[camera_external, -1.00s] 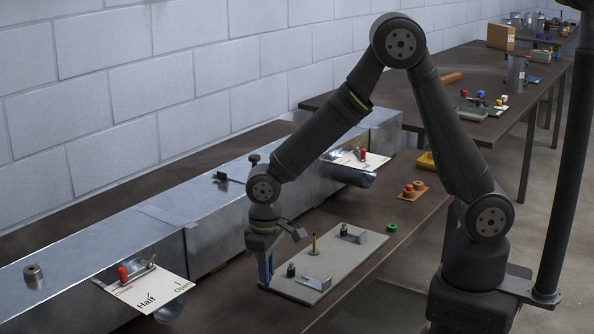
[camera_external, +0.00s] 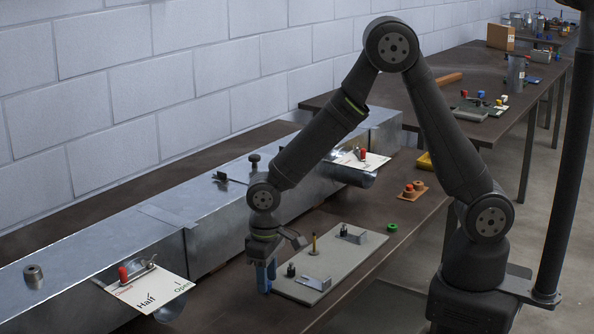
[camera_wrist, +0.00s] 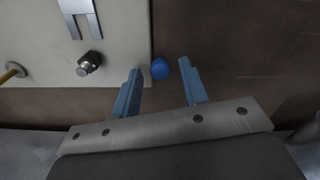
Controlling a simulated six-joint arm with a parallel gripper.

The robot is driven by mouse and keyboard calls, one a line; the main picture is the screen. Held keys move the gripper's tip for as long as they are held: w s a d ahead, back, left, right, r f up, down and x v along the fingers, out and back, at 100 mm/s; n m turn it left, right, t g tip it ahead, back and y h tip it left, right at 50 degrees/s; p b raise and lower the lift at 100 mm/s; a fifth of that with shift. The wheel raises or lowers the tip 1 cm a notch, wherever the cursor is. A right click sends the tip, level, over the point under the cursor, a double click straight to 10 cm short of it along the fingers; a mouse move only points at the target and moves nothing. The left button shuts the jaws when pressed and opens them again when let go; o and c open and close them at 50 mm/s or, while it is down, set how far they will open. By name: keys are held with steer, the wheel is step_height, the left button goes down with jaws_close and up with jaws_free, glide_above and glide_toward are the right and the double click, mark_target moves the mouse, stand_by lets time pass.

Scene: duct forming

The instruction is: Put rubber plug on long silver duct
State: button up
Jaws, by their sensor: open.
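My gripper (camera_external: 266,278) points down, open, beside the near left end of the grey board. In the wrist view, its two blue fingers (camera_wrist: 161,70) stand apart. A small round blue thing (camera_wrist: 159,69) lies between the fingertips, closer to the left one, just off the board's edge. It may be the rubber plug; I cannot tell for sure. It is hidden behind the fingers in the external view. The long silver duct (camera_external: 95,238) runs along the wall side of the bench, left of my gripper.
The grey board (camera_external: 350,262) carries metal brackets, dark knobs and a brass pin (camera_external: 314,245). A green ring (camera_external: 392,227) and a small wooden block with red pegs (camera_external: 414,190) lie farther back. A "Half/Open" plate (camera_external: 150,290) sticks out from the duct.

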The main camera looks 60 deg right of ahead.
step_height(320, 180, up, 11)
steer(key=shift+f, duration=0.15)
steer(key=shift+o, duration=0.6)
steer(key=shift+r, duration=0.6)
steer(key=s+a+f+n+t+h, duration=0.2)
steer(key=s+a+n+t+h, duration=0.1)
steer(key=n, duration=0.5)
steer(key=s+a+f+n+t+h, duration=0.3)
steer(key=s+a+n, duration=0.2)
steer(key=n, duration=0.3)
steer(key=s+a+f+n+t+h, duration=0.2)
steer(key=s+a+n, duration=0.3)
steer(key=n, duration=0.3)
steer(key=shift+f+t+h, duration=0.15)
steer(key=shift+t+h, duration=0.55)
steer(key=x, duration=1.2)
steer(key=shift+r+x, duration=0.25)
steer(key=shift+x, duration=1.05)
steer(key=shift+r+x, duration=0.25)
steer(key=shift+x, duration=1.05)
steer(key=shift+w+d, duration=0.1)
steer(key=shift+w, duration=0.05)
jaws_close()
